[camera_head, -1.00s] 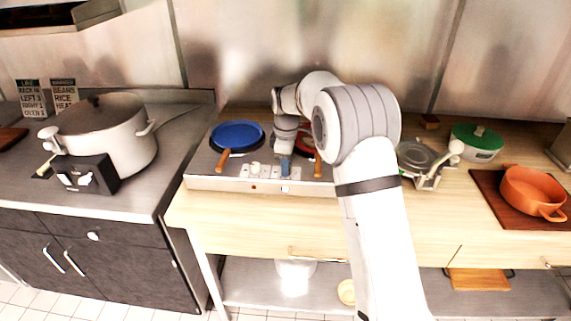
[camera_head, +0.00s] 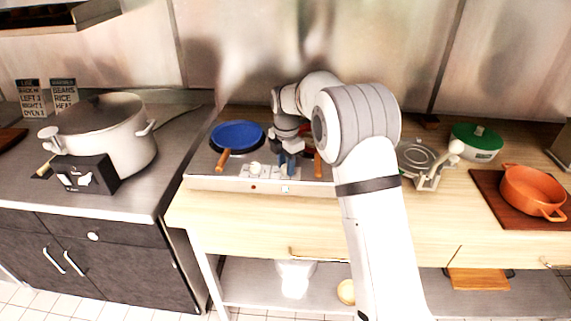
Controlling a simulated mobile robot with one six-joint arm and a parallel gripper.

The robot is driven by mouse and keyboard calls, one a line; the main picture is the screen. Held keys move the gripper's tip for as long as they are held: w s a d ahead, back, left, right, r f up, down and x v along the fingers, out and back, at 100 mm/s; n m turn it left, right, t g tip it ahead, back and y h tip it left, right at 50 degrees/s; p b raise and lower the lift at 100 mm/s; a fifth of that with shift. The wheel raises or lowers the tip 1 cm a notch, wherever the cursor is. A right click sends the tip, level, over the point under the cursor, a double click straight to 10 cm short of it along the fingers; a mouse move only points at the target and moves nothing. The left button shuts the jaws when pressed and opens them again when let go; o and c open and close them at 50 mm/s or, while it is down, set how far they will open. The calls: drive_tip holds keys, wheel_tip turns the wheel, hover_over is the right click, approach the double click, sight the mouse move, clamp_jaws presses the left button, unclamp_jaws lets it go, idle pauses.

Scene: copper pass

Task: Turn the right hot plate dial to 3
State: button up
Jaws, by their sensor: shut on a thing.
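The hot plate (camera_head: 215,184) is a low metal unit near the left end of the wooden counter. Its left dial (camera_head: 255,169) is pale and stands on the front part of the unit. My gripper (camera_head: 287,173) points down at the right dial's place and is shut on that dial. The gripper's blue fingers and my wrist hide most of the right dial, so its pointer and numbers cannot be read.
A blue pan (camera_head: 237,134) sits on the hot plate's left side, its wooden handle toward the front. A second pan's wooden handle (camera_head: 318,163) is close to the right of my gripper. A metal press-like device (camera_head: 424,165) stands further right. A large pot (camera_head: 105,135) stands left.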

drive_tip(key=shift+r+n, duration=0.1)
drive_tip(key=shift+n, duration=0.3)
drive_tip(key=o, duration=1)
wheel_tip(320, 180, up, 8)
drive_tip(key=shift+f+b, duration=0.15)
drive_tip(key=shift+b, duration=0.25)
